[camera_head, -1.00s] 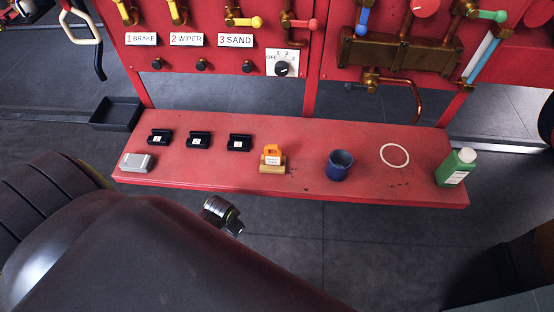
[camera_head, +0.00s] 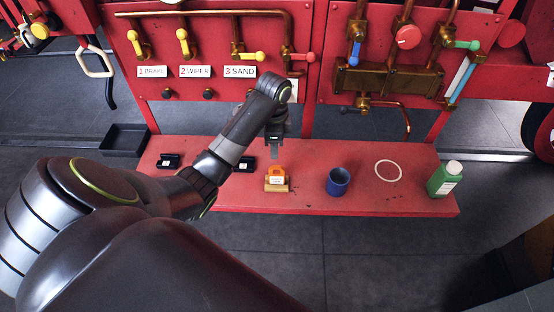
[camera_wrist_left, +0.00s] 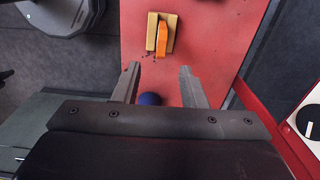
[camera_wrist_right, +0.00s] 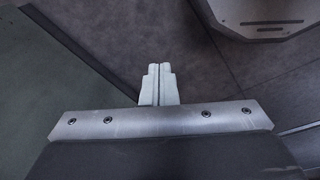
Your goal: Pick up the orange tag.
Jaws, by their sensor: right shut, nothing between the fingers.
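The orange tag (camera_head: 277,174) stands on a small tan wooden block (camera_head: 276,187) on the red shelf (camera_head: 310,200). A white label shows on its front. In the left wrist view the tag (camera_wrist_left: 162,40) is an orange strip on the tan block (camera_wrist_left: 151,32), beyond the fingertips. My left gripper (camera_head: 276,152) is above and just behind the tag, pointing down. In the left wrist view my left gripper (camera_wrist_left: 160,72) has its fingers apart with nothing between them. My right gripper (camera_wrist_right: 158,70) is shut and empty over dark floor.
A blue cup (camera_head: 338,181), a white ring (camera_head: 388,170) and a green bottle (camera_head: 445,178) are right of the tag. Black holders (camera_head: 168,161) are to its left, partly hidden by my left arm. The red panel (camera_head: 225,90) with pipes and levers rises behind.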

